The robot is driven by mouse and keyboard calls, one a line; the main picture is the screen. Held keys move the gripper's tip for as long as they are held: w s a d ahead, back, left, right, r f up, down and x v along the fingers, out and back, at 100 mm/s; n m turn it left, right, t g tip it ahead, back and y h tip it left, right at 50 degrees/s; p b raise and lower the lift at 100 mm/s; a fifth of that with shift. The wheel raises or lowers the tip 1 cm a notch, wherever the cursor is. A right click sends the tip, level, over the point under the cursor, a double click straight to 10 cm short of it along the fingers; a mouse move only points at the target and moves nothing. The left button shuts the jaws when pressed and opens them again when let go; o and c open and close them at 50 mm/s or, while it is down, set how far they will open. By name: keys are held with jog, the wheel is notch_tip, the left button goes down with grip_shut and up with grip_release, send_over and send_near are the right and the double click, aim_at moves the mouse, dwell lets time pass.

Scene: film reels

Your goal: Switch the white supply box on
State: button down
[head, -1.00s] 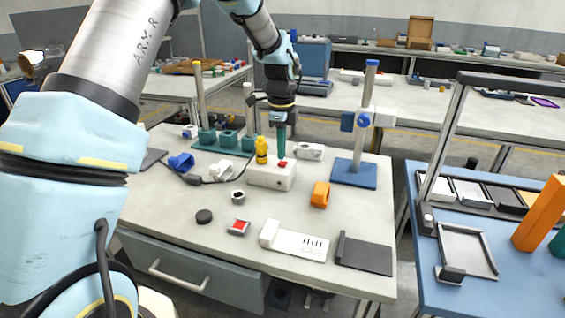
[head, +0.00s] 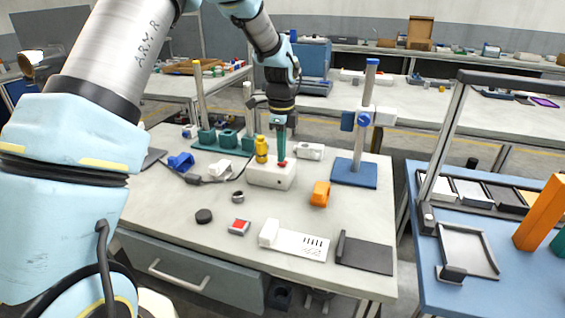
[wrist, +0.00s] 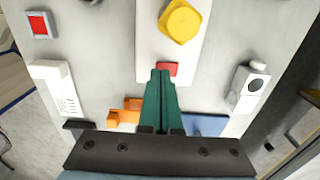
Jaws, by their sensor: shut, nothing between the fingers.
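The white supply box (head: 262,176) stands on the middle of the light workbench. A yellow lamp-like piece (head: 261,150) stands on its top at the left, and a small red switch (head: 282,164) is at its right. My gripper (head: 282,158) points down with shut green fingers, empty, with the tips right at the red switch. In the wrist view, the box (wrist: 147,42) shows the yellow piece (wrist: 180,22) and the red switch (wrist: 168,67) just beyond the fingertips (wrist: 160,72). The tips partly hide the switch; I cannot tell whether they touch it or which way it is tipped.
A blue stand with a post (head: 354,174) is to the right of the box, an orange block (head: 320,194) at front right. A dark cable and connector (head: 193,179) lie at left. A green holder (head: 228,140) stands behind. The front has scattered small parts.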

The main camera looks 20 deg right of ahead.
jog(key=shift+f, duration=0.5)
jog(key=shift+r+p, duration=2.65)
jog(key=shift+r, duration=0.95)
jog(key=shift+a, duration=0.1)
jog(key=a+r+n, duration=0.2)
jog(key=a+n, duration=0.4)
jog(key=a, duration=0.5)
jog(key=a+r+n, duration=0.2)
jog(key=a+n, duration=0.4)
jog(key=a, duration=0.4)
jog(key=s+a+n+t, duration=0.1)
jog(key=s+a+n, duration=0.9)
jog(key=a+n, duration=0.3)
jog(key=shift+s+a+r+t, duration=0.15)
jog(key=shift+s+a+t, duration=0.2)
jog(key=shift+a, duration=0.85)
